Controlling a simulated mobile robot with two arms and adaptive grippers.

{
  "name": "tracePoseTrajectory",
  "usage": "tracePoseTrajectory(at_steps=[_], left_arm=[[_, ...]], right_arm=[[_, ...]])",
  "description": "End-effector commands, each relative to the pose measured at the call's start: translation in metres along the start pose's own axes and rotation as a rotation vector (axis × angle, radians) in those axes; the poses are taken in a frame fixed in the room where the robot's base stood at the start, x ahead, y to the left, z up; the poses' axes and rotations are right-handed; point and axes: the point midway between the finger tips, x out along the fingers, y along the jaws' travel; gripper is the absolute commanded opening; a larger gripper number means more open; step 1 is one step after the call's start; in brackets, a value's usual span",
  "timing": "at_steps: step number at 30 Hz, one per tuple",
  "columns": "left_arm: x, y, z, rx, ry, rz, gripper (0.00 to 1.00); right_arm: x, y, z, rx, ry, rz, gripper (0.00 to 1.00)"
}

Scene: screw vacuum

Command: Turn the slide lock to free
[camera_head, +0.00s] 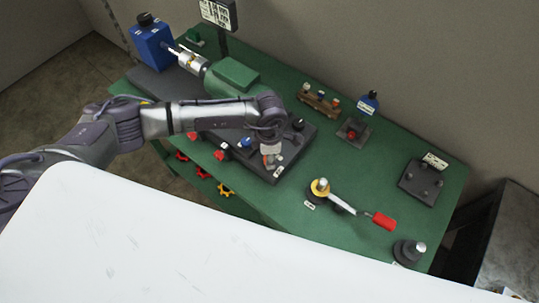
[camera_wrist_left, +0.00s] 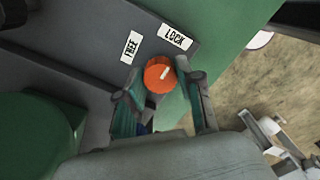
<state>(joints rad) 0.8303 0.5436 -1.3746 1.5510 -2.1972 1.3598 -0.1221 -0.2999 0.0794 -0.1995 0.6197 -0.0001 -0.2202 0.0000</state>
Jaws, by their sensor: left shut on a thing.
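The slide lock is an orange-red round knob (camera_wrist_left: 159,76) with a short white mark on top, set on a dark grey base (camera_wrist_left: 80,68). Beside it are two white labels, FREE (camera_wrist_left: 131,47) and LOCK (camera_wrist_left: 175,37). The white mark tilts up and right, roughly toward LOCK. My left gripper (camera_wrist_left: 162,90) has its two fingers on either side of the knob and is shut on it. In the head view my left gripper (camera_head: 269,150) points down at the front right end of the dark base. My right gripper is in neither view.
On the green table (camera_head: 300,190) stand a lever with a red handle (camera_head: 384,221), a red button box (camera_head: 353,132), a dark plate with pegs (camera_head: 423,182) and a green motor-like body (camera_head: 232,75). A blue box (camera_head: 153,46) is at the back left.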

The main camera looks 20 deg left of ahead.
Motion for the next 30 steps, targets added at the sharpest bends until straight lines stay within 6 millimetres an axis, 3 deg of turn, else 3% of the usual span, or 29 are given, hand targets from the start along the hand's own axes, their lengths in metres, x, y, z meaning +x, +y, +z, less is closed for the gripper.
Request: tracePoseTrajectory(at_steps=[14,30], left_arm=[[0.001,0.000,0.000,-0.088,-0.002,0.001,0.01],[0.002,0.001,0.000,-0.556,-0.002,0.000,0.01]], right_arm=[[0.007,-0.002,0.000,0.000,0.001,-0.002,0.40],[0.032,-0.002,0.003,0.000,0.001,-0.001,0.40]])
